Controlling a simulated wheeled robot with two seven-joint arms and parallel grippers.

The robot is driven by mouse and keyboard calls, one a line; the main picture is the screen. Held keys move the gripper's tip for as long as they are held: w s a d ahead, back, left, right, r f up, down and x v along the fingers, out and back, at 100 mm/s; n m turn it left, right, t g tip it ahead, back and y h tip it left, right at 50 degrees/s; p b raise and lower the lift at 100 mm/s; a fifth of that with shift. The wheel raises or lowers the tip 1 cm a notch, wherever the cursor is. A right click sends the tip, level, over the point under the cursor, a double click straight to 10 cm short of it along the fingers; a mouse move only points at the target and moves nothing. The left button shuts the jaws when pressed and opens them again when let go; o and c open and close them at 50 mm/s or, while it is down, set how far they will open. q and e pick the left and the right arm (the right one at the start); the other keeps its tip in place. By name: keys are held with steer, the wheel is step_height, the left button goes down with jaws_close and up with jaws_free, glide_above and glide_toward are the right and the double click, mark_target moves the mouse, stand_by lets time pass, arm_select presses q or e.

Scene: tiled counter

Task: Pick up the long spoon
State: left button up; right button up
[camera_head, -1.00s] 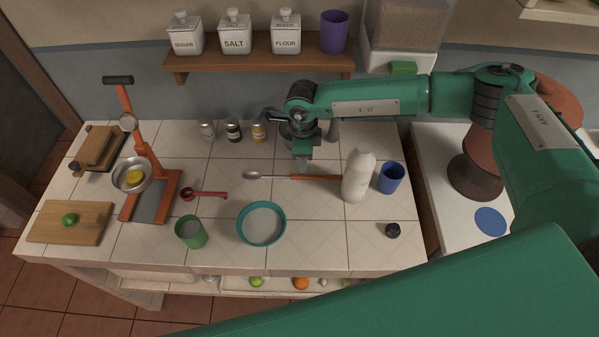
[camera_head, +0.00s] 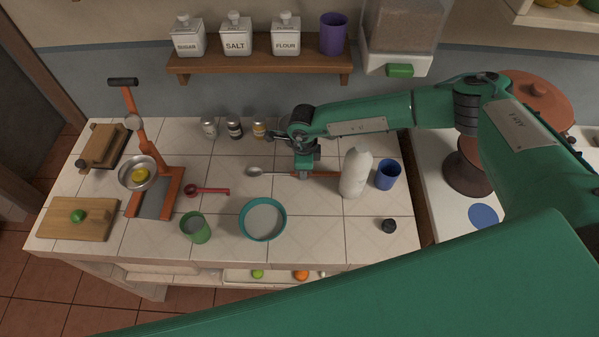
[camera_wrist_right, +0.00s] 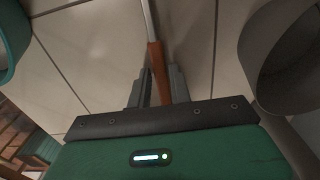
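The long spoon has a metal bowl (camera_head: 254,171) at its left end and an orange-brown handle (camera_head: 326,174) to the right. It lies flat on the tiled counter. My right gripper (camera_head: 304,174) is down over the handle, pointing at the counter. In the right wrist view the handle (camera_wrist_right: 157,66) runs between the two fingers of the right gripper (camera_wrist_right: 158,82). The fingers look apart, one on each side of the handle, with a gap visible on the left side. My left gripper is not in view.
A white bottle (camera_head: 355,172) stands close to the right end of the handle, with a blue cup (camera_head: 388,175) beyond it. A teal bowl (camera_head: 263,237) is in front. Several small jars (camera_head: 234,128) stand behind. A red measuring spoon (camera_head: 208,190) lies to the left.

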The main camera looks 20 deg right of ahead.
jaws_close()
